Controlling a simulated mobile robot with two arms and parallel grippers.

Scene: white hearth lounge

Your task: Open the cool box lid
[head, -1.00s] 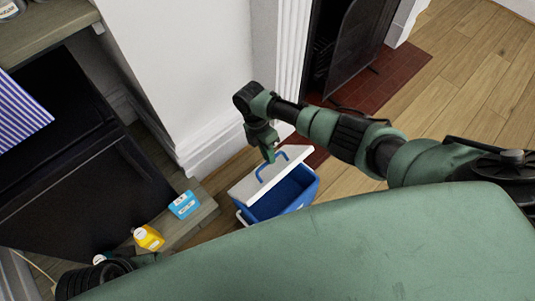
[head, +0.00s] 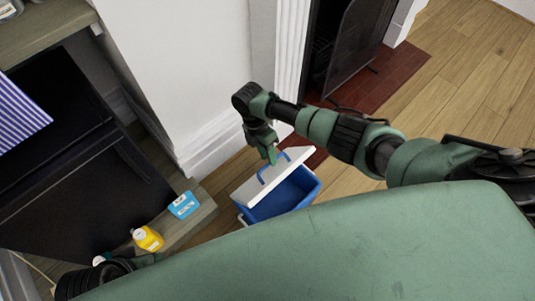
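The cool box (head: 284,198) is blue and stands on the wooden floor near the white wall; its near part is hidden by my green body. Its white lid (head: 246,190) is raised and tilted, with a gap that shows the blue inside. A blue handle (head: 262,173) arches over the lid. My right gripper (head: 272,157) reaches down at the top of this handle; its fingertips are too small to tell whether they are shut on it. My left arm shows at the lower left, but its gripper is hidden.
A blue-and-white carton (head: 184,204) and a yellow bottle (head: 148,238) stand on a low wooden shelf (head: 203,214) left of the box. A dark fireplace screen (head: 352,50) and red hearth tiles (head: 402,68) lie beyond. Wooden floor is free at the right.

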